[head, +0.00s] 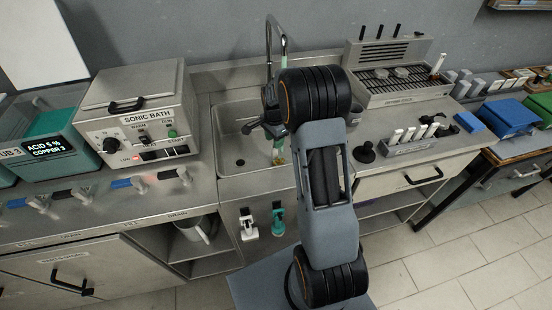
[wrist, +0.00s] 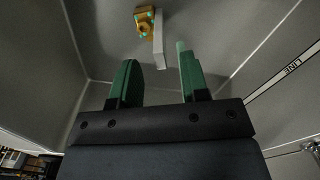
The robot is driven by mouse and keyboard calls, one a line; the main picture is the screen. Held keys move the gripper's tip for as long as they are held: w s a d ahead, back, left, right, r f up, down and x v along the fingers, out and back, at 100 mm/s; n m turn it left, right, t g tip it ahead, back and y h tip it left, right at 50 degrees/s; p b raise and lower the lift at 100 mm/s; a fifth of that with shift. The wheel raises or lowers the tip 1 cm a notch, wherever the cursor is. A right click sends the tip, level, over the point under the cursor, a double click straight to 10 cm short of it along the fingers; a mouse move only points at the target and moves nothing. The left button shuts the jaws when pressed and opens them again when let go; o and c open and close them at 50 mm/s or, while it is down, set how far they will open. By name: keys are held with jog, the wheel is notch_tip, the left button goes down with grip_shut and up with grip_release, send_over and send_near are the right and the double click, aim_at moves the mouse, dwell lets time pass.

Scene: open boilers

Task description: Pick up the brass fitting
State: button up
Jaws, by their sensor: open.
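The brass fitting (wrist: 144,21) shows at the top of the wrist view, a small golden piece with teal patches. It lies on the grey floor of the sink basin, beyond my fingertips and a little left of centre. A pale grey bar (wrist: 158,48) is right beside it; I cannot tell whether they are joined. My gripper (wrist: 157,60) has green fingers spread apart with nothing between them. In the head view my arm hides much of the sink (head: 232,165), and a small brassy patch (head: 280,160) shows below the green fingers.
Sink walls rise on both sides of my gripper. A tap (head: 270,40) stands behind the sink. The sonic bath (head: 140,105) is on the left. A rack of pale pieces (head: 405,145) and a black knob-like object (head: 364,152) are on the right counter.

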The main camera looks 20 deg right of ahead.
aim_at(276, 161)
jog(key=shift+d+f, duration=0.1)
jog(key=shift+f, duration=2.4)
grip_shut()
